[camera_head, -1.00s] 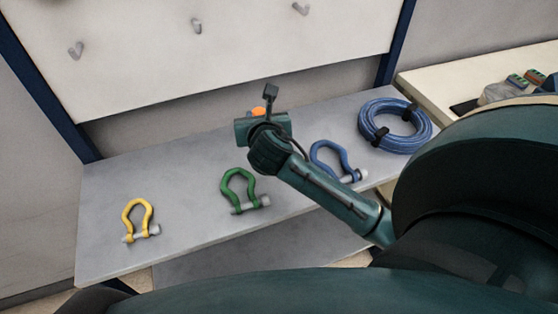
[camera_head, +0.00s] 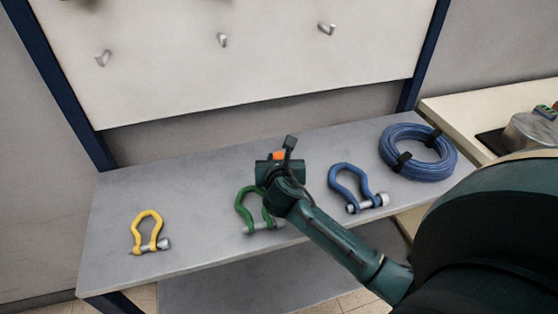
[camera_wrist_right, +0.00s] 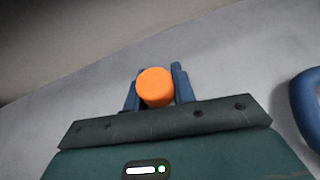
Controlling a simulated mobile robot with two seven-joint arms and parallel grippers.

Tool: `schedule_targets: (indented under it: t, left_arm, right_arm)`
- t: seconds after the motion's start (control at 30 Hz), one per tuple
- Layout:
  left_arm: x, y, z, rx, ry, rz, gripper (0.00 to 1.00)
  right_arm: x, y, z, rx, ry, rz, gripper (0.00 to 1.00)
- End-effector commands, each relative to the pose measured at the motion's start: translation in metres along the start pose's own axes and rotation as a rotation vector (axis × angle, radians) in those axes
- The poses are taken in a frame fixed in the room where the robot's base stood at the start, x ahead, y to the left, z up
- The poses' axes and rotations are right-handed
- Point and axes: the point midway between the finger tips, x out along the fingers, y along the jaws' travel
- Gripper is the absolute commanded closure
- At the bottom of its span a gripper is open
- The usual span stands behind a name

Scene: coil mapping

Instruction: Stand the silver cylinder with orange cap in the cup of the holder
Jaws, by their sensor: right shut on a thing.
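The orange cap (camera_wrist_right: 155,87) of the cylinder sits between the two blue fingers of my right gripper (camera_wrist_right: 157,92) in the right wrist view, and the gripper is shut on it. In the head view a small part of the orange cap (camera_head: 279,155) shows behind my right gripper (camera_head: 280,160), over the grey shelf. The silver body is hidden in both views. I cannot tell how high the cylinder is above the shelf. No holder with a cup is clearly visible. My left gripper is not in view.
The grey shelf (camera_head: 200,205) carries a yellow shackle (camera_head: 147,232), a green shackle (camera_head: 245,212) partly behind my right arm, a blue shackle (camera_head: 345,182) and a blue coil (camera_head: 392,158). Hooks (camera_head: 222,40) are on the white panel above. A beige table (camera_head: 460,115) stands at the right.

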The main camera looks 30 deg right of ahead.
Motion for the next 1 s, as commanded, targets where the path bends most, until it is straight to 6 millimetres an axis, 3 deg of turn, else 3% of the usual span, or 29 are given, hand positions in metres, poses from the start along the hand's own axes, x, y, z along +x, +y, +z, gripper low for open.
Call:
schedule_targets:
  t: [0.2,0.23,0.5,0.8,1.0]
  left_arm:
    - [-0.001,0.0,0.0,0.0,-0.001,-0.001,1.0]
    - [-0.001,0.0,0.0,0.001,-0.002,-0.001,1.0]
    - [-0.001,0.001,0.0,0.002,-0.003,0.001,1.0]
    - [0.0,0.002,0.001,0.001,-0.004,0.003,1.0]
    - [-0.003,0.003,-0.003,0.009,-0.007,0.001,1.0]
  right_arm:
    - [0.001,0.0,-0.002,-0.001,0.0,0.0,0.96]
    - [0.001,0.0,-0.002,0.0,0.0,0.0,0.73]
    - [0.001,0.0,-0.002,0.0,0.0,0.0,0.52]
    - [-0.002,0.0,0.002,0.001,-0.001,0.0,0.52]
    - [-0.034,0.0,0.002,0.0,0.001,0.002,0.52]
